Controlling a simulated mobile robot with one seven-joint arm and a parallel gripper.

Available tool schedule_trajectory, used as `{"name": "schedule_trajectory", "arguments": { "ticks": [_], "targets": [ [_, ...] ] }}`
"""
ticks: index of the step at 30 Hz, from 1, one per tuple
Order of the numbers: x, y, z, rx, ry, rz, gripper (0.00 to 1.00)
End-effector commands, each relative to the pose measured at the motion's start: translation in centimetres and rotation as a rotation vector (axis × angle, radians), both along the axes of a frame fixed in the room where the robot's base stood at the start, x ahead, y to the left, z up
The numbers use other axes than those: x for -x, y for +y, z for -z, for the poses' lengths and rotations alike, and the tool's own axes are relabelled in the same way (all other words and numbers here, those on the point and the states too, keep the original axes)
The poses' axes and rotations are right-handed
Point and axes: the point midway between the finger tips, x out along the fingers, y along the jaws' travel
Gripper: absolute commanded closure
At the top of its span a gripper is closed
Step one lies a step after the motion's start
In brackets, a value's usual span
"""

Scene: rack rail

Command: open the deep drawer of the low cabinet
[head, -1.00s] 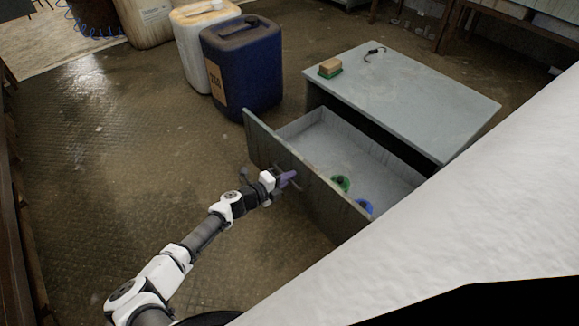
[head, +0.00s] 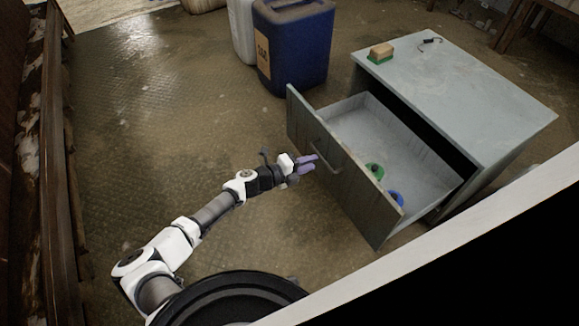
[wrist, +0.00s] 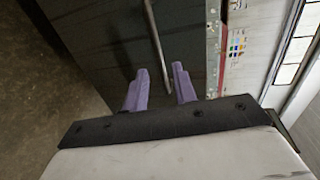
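The low cabinet (head: 470,85) is grey, at the right in the head view. Its deep drawer (head: 345,185) is pulled well out, so its inside shows. A bar handle (head: 326,148) sits on the drawer front; it also shows in the wrist view (wrist: 155,40) as a thin metal rod. My gripper (head: 310,164) is just in front of the drawer front, near the handle.
A green roll (head: 374,172) and a blue roll (head: 396,199) lie in the drawer. A sponge-like block (head: 381,53) and a small dark hooked item (head: 430,42) are on the cabinet top. A blue canister (head: 293,50) stands behind the drawer. The floor at left is clear.

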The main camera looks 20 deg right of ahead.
Motion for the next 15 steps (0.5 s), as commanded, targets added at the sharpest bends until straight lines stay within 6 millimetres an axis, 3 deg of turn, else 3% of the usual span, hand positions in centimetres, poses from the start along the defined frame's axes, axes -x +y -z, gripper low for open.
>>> {"name": "schedule_trajectory", "arguments": {
  "ticks": [6,15],
  "targets": [
    [0.3,4.7,-1.1,-0.001,0.0,-0.004,0.72],
    [0.6,7.6,-1.6,0.0,0.0,0.0,0.72]
  ]
}}
